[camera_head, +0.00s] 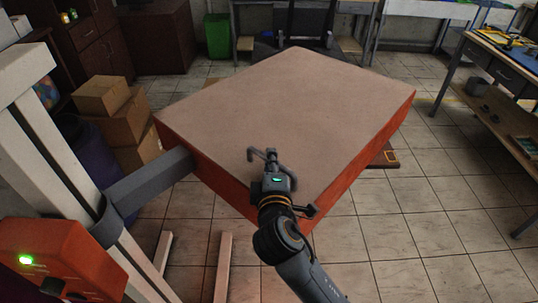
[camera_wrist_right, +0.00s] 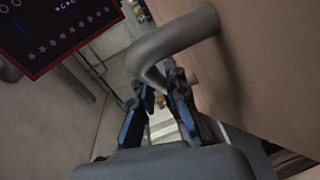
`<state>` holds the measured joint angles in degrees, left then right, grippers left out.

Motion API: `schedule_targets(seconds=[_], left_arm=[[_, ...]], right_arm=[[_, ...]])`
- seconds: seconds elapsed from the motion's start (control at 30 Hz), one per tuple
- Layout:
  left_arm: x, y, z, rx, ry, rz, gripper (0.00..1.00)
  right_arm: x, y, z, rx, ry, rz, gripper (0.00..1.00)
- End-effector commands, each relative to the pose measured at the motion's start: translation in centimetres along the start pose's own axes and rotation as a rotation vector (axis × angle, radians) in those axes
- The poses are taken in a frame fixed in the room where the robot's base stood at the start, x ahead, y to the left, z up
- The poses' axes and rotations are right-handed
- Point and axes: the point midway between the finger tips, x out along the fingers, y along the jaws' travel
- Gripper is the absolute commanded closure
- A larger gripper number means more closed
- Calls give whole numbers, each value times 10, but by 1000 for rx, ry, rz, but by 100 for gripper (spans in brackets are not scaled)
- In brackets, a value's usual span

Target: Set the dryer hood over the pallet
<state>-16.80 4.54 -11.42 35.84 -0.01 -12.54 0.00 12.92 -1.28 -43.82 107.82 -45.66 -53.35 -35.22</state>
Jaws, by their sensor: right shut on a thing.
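The dryer hood is a large orange-red box with a flat brownish top (camera_head: 290,110), held on a grey arm from a white stand at the left. A bent grey handle (camera_head: 287,166) sticks out at its near side. My right gripper (camera_head: 268,160) is at this handle and shut on it. In the right wrist view, the fingers (camera_wrist_right: 163,88) close around the grey handle (camera_wrist_right: 178,38) beside the hood wall (camera_wrist_right: 265,60). A dark board (camera_head: 384,156) with an orange square shows partly under the hood's right edge; I cannot tell if it is the pallet. My left gripper is out of view.
The white stand (camera_head: 42,110) and an orange control box (camera_head: 62,262) with a green light are at the left. Cardboard boxes (camera_head: 118,115) stand behind. A workbench (camera_head: 508,70) is at the right. Tiled floor is clear at front right. A dark patterned panel (camera_wrist_right: 62,28) shows in the wrist view.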

Motion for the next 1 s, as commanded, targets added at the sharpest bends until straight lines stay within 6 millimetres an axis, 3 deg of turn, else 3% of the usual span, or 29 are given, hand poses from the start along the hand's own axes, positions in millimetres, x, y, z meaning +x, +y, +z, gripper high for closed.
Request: schedule_targets(seconds=[0.27,0.3,0.4,0.77,1.0], left_arm=[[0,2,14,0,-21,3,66],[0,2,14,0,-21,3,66],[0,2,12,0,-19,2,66],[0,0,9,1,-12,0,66],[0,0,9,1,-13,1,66]], right_arm=[[-1,-6,0,0,-2,-12,100],[-1,-6,0,0,-2,-13,82],[-1,-6,0,-1,-2,-12,63],[-4,-4,0,0,-1,-8,63],[-43,-5,0,2,1,-10,63]])
